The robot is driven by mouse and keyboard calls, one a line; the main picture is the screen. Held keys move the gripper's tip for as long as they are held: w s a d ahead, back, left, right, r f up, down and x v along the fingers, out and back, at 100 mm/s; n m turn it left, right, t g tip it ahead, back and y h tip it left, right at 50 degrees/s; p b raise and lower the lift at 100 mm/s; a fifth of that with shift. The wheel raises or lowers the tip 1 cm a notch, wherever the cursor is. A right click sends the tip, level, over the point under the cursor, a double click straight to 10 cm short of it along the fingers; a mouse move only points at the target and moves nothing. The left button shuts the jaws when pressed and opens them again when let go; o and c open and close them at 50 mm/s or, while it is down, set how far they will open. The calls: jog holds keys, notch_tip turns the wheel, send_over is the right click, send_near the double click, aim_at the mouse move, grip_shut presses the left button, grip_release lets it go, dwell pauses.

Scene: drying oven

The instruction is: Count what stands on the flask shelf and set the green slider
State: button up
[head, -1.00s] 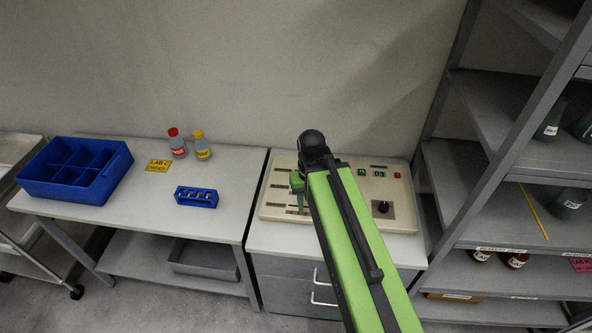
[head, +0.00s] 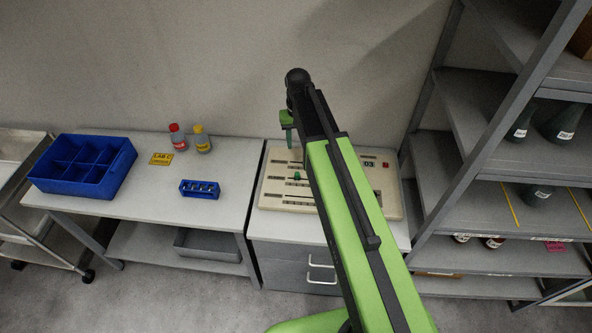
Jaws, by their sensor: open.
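The beige control panel (head: 390,203) lies on the grey cabinet, with several horizontal slots and a small display (head: 369,164) that seems to read 03. A green slider knob (head: 297,176) stands in one slot, left of the panel's middle. My gripper (head: 288,140) is raised above the panel's back edge, apart from the knob, open and empty. On the right rack, dark conical flasks (head: 520,126) and (head: 563,122) stand on one shelf. Another dark flask (head: 537,194) stands on the shelf below, between yellow lines (head: 511,204). The shelves are cut off at the right, and the labels are unreadable.
A blue divided bin (head: 128,165), a small blue rack (head: 199,190), a red-capped bottle (head: 178,140) and a yellow-capped bottle (head: 201,140) stand on the left table. Brown bottles (head: 493,242) sit low on the rack. My arm hides part of the panel.

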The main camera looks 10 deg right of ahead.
aim_at(297, 173)
notch_tip(297, 173, down, 17)
jog(key=b, duration=1.6)
jog(key=shift+f, duration=0.1)
jog(key=shift+c, duration=0.3)
grip_shut()
